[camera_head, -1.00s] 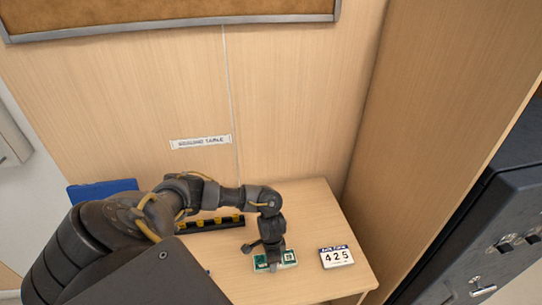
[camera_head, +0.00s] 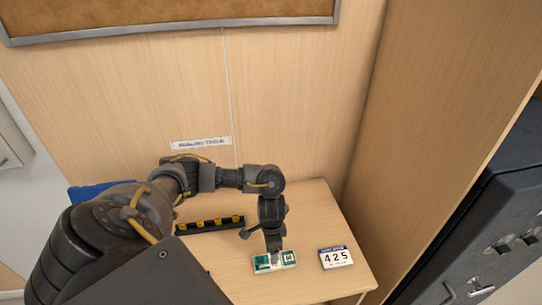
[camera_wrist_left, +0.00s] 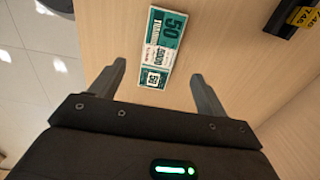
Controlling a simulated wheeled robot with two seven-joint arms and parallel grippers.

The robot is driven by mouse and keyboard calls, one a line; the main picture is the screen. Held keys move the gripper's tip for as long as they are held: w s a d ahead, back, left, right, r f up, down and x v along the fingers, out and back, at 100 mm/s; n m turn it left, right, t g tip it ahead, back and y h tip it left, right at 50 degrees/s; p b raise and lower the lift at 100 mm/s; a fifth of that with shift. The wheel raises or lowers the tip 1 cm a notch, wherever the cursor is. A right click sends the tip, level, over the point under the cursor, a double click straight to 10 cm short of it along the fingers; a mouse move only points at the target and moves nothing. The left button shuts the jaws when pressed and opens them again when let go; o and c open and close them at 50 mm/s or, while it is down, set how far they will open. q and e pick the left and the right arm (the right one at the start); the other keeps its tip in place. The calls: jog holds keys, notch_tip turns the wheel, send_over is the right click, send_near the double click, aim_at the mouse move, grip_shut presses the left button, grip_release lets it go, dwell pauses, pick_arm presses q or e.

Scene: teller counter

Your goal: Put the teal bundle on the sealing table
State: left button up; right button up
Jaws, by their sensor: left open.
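The teal bundle (camera_head: 287,258) lies flat on the sealing table (camera_head: 322,210), near its front part. It is a white and teal banknote bundle marked 50, and it also shows in the left wrist view (camera_wrist_left: 161,48). My left gripper (camera_head: 272,248) is above the bundle and partly hides it in the head view. My right gripper is in neither view.
A black rack with yellow parts (camera_head: 210,224) lies at the back left; a blue item (camera_head: 90,190) is partly hidden behind my arm. A wall label (camera_head: 201,142) hangs above. A dark machine (camera_head: 490,240) stands at right.

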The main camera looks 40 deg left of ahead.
pick_arm(q)
jog(key=shift+r+p, duration=0.35)
jog(key=shift+r, duration=1.45)
